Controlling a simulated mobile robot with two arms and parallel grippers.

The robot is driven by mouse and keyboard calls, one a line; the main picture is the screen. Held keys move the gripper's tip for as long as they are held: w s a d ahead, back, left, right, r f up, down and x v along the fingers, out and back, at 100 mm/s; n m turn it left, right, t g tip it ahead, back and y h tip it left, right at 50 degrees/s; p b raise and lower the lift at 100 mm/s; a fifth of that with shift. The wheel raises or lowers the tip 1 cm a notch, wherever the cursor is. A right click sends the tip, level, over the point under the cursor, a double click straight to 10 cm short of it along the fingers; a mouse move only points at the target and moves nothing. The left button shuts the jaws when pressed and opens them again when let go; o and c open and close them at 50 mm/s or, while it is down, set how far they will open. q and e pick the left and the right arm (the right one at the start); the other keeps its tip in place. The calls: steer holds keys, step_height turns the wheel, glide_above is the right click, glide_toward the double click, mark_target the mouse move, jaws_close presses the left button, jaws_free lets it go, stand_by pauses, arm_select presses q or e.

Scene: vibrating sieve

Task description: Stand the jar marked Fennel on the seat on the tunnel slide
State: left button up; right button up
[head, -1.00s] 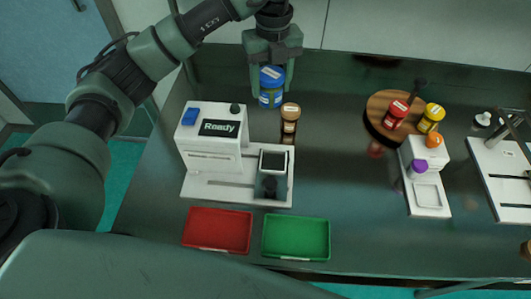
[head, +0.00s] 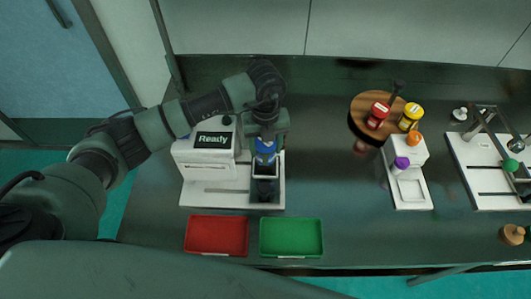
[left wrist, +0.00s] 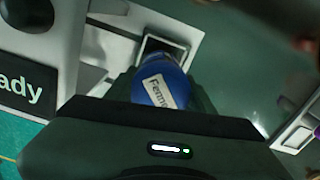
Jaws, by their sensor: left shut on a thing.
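The blue-lidded jar (head: 265,146) is in my left gripper (head: 265,138), which is shut on it. In the left wrist view the jar's lid (left wrist: 160,88) carries a label that starts "Fenn". The tunnel slide is the white machine (head: 190,158) whose screen reads "Ready". Its seat, a square with a pale rim and dark inside (head: 265,172), is directly under or just in front of the jar; it also shows in the left wrist view (left wrist: 165,45). I cannot tell whether the jar's base touches the seat. My right gripper is not in view.
A red tray (head: 216,236) and a green tray (head: 291,238) lie in front of the slide. To the right, a wooden turntable (head: 364,104) holds red and yellow jars beside a smaller white device (head: 410,190). The bench between is clear.

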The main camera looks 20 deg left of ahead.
mark_target(266, 156)
arm_select(q)
step_height(266, 156, down, 4)
steer(key=shift+s+r+p, duration=0.1)
steer(key=shift+r+p, duration=0.1)
steer(key=shift+p, duration=0.15)
steer(key=shift+f, duration=0.35)
steer(key=shift+f, duration=0.15)
steer(key=o, duration=1.4)
steer(key=shift+o, duration=0.2)
